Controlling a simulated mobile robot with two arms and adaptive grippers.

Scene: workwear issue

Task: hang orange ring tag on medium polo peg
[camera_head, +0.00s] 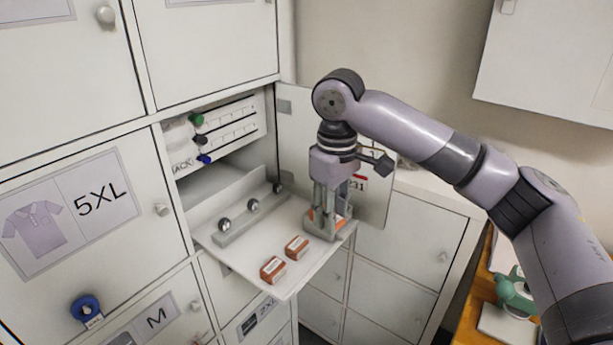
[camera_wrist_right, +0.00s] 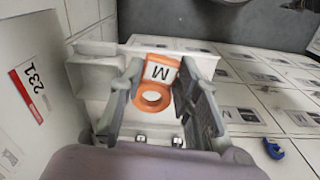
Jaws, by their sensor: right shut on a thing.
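My right gripper (camera_head: 325,232) points down over the outer end of the white pulled-out shelf (camera_head: 262,250), its fingertips low at the shelf surface. It is shut on the orange ring tag (camera_wrist_right: 154,99), which has a white label reading M and shows between the fingers in the wrist view. In the head view the fingers mostly hide the tag. A door label with a polo picture and M (camera_head: 155,320) is at the bottom left, with a round knob (camera_head: 195,306) beside it. Whether this knob is the medium polo peg, I cannot tell. My left gripper is out of view.
Two small orange-red blocks (camera_head: 272,269) (camera_head: 297,247) lie on the shelf near a rail with three round knobs (camera_head: 253,205). An open door (camera_head: 287,125) stands behind my gripper. A blue ring tag (camera_head: 86,307) hangs at the lower left.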

